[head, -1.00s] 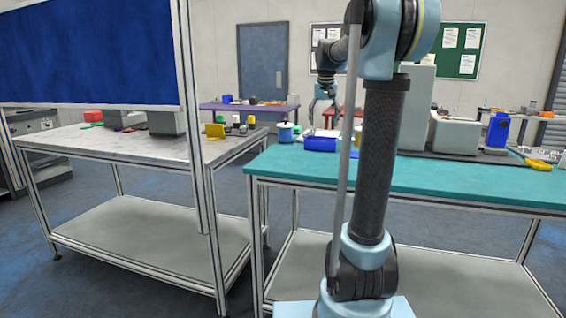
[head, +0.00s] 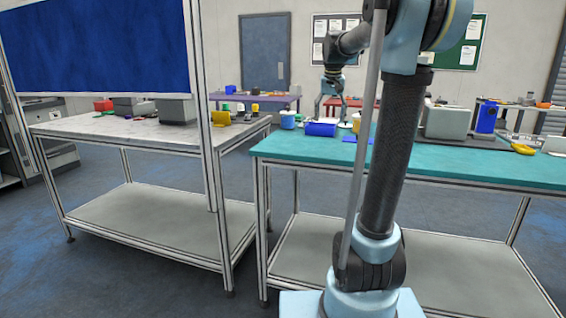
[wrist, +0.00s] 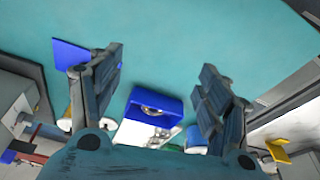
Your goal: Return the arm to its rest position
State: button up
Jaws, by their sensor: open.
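My gripper (head: 331,112) hangs at the end of my arm above the left part of the teal table in the head view. In the wrist view its two fingers (wrist: 162,66) are spread wide, with nothing held between them. A blue block-like item (head: 321,129) lies on the table below the gripper. A blue item with a round opening also shows beyond and between the fingers in the wrist view (wrist: 150,103). My upright arm link hides part of the table.
The teal table (head: 480,165) also holds a grey box (head: 447,122), an upright blue container (head: 486,118) and a yellow item (head: 523,149). A grey-topped table (head: 90,129) with a blue panel (head: 95,48) stands at left. A floor gap separates the tables.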

jog(key=s+f, duration=1.4)
jog(key=s, duration=0.4)
jog(key=s+f+n, duration=0.1)
jog(key=s+f, duration=1.3)
jog(key=s, duration=0.4)
jog(key=shift+s+d+n+g, duration=0.2)
jog(key=shift+s+n+g, duration=0.1)
jog(key=shift+s+g, duration=0.1)
jog(key=shift+w+f, duration=0.25)
jog(key=shift+w, duration=0.2)
